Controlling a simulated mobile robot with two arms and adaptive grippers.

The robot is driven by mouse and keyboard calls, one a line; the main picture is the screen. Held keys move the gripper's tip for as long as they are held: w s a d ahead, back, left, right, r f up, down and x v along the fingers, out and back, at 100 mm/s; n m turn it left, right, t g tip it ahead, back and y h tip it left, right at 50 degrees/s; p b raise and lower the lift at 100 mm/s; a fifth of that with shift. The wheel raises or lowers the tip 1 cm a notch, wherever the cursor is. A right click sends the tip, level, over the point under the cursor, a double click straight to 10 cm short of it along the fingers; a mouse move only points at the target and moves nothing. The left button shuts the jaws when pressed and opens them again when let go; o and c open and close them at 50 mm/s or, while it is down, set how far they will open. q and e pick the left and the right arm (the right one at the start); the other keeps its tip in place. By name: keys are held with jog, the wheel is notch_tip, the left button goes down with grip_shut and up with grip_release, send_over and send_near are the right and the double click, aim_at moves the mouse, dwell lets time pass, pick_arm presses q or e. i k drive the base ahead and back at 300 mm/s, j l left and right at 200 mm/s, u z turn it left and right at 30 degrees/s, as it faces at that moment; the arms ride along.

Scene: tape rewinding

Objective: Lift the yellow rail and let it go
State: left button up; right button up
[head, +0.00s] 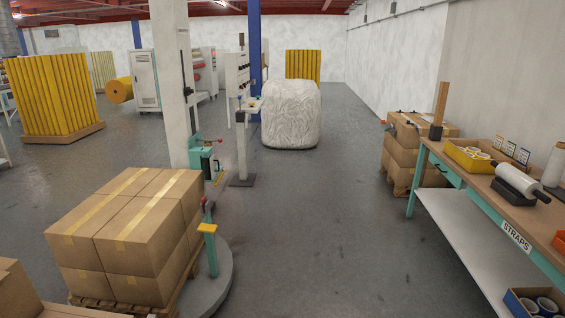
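Neither of my grippers is in view. No yellow part can be surely told as the rail.
Taped cartons (135,240) stand on a pallet at the lower left. A workbench (470,180) with a yellow bin (466,157) lines the right. A wrapped white load (291,114) stands at the back. The grey floor (320,230) between is clear.

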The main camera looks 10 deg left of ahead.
aim_at(218, 180)
jog(key=i+j, duration=0.1)
jog(key=i, duration=2.1)
